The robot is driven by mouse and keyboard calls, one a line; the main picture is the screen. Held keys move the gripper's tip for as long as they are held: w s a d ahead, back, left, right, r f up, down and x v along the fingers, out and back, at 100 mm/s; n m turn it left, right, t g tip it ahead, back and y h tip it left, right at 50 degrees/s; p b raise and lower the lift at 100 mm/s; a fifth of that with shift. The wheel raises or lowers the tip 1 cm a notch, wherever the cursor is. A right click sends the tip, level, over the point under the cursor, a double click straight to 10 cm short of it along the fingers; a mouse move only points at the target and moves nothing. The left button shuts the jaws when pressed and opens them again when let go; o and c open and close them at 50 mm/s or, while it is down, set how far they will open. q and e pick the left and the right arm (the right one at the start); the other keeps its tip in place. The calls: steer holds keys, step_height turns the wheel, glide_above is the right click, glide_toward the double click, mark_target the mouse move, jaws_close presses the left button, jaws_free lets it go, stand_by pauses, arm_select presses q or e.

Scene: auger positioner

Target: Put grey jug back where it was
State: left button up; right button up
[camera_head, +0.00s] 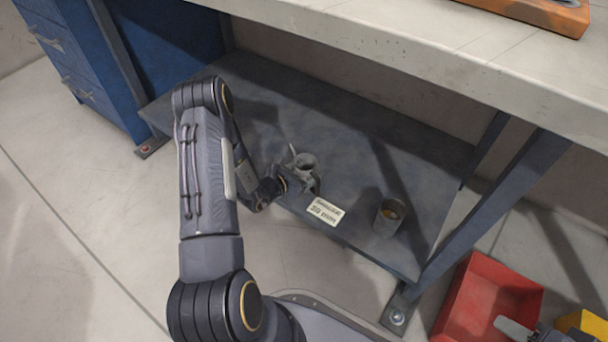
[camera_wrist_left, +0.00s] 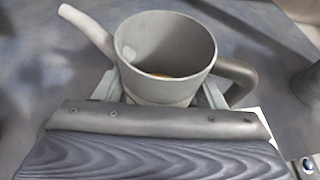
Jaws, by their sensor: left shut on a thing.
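The grey jug (camera_wrist_left: 165,62) has a long spout at the left and a loop handle at the right in the left wrist view. It is upright, at the dark lower shelf (camera_head: 340,130) of a workbench in the head view (camera_head: 306,161). My left gripper (camera_head: 300,183) is shut on the jug, with a finger on each side of its lower body. I cannot tell whether the jug's base touches the shelf.
A white label card (camera_head: 325,212) with dark print lies near the shelf's front edge. A grey cup-like container (camera_head: 389,217) stands to its right. The bench top (camera_head: 430,45) overhangs the shelf. A blue drawer cabinet (camera_head: 85,60) is at left, a red bin (camera_head: 487,300) at lower right.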

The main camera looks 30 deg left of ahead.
arm_select(q)
steer(key=o, duration=1.3)
steer(key=shift+f, duration=0.1)
steer(key=shift+c, duration=0.2)
